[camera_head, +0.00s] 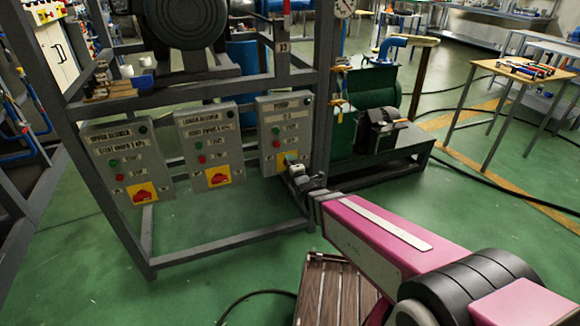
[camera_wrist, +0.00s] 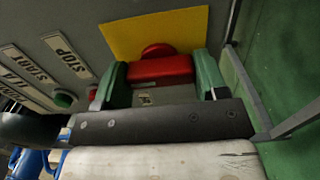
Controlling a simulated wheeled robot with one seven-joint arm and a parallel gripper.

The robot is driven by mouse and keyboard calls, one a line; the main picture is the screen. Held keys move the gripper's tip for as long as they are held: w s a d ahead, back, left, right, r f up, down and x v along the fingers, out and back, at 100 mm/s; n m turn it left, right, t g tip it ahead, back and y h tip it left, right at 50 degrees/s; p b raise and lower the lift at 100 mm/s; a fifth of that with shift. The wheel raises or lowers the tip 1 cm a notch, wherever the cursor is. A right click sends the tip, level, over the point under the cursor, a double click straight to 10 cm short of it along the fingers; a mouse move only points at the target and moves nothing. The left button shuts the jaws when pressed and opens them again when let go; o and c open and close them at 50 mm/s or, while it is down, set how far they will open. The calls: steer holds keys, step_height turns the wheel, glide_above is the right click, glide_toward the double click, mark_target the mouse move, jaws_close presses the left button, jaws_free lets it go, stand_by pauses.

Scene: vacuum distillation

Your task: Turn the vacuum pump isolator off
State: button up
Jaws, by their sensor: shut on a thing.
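The right-hand grey control box (camera_head: 286,124) on the frame carries a yellow isolator plate (camera_head: 281,160), mostly covered by my gripper (camera_head: 291,164) in the head view. In the wrist view, the red isolator knob (camera_wrist: 160,68) sits on the yellow plate (camera_wrist: 130,38). My gripper (camera_wrist: 160,82) has its two green fingers on either side of the knob, shut on it. The knob's bar lies across the space between the fingers. Its lower part and any position marks are partly hidden by the gripper.
Two similar boxes, the left (camera_head: 129,158) and middle (camera_head: 209,145), have red isolators on yellow plates. A green start button (camera_wrist: 64,98) is beside my fingers. A frame post (camera_head: 324,90) stands close right. A slatted wooden platform (camera_head: 335,290) lies below my arm.

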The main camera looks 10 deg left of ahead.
steer(key=o, duration=0.9)
steer(key=shift+o, duration=0.2)
steer(key=shift+s, duration=0.1)
steer(key=v, duration=1)
steer(key=shift+s+d, duration=0.25)
steer(key=shift+f, duration=0.1)
